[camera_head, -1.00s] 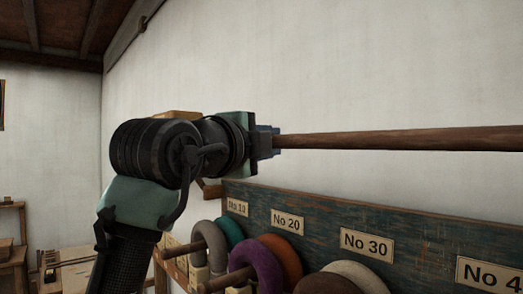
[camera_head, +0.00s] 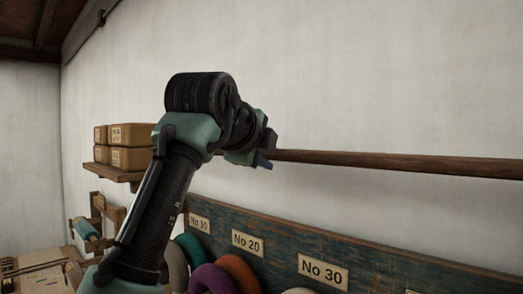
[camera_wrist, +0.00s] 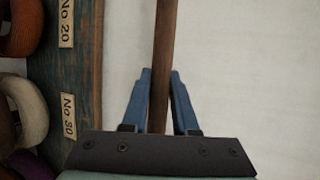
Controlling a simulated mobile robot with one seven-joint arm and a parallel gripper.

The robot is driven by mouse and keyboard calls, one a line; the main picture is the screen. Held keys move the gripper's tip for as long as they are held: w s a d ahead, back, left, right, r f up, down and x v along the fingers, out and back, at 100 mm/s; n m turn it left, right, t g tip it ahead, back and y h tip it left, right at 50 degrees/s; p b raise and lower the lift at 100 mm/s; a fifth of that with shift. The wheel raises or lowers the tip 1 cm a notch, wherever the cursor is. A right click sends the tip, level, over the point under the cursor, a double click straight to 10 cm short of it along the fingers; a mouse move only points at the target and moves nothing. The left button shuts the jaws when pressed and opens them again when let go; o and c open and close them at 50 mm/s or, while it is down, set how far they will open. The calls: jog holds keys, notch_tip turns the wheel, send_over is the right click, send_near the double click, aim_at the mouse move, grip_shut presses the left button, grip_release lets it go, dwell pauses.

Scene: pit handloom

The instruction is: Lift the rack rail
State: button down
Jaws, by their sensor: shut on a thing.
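The rack rail (camera_head: 390,162) is a long brown wooden rod. In the head view it runs from my gripper (camera_head: 264,163) out past the right edge, above the numbered board and in front of the pale wall. In the wrist view, the two blue fingers of my gripper (camera_wrist: 160,85) stand on either side of the rail (camera_wrist: 165,40), shut on it. The rail's far end is out of view. My arm hides its near end in the head view.
A blue-green board (camera_head: 300,243) with number labels runs along the wall below, with coloured yarn rings (camera_head: 241,272) hanging at it. A wall shelf (camera_head: 118,173) with cardboard boxes (camera_head: 130,135) is at the left. The wall above the rail is bare.

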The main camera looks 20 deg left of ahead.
dwell(0.4)
jog(key=c, duration=0.7)
grip_release()
jog(key=b+v, duration=0.7)
jog(key=v, duration=0.6)
jog(key=shift+r, duration=0.1)
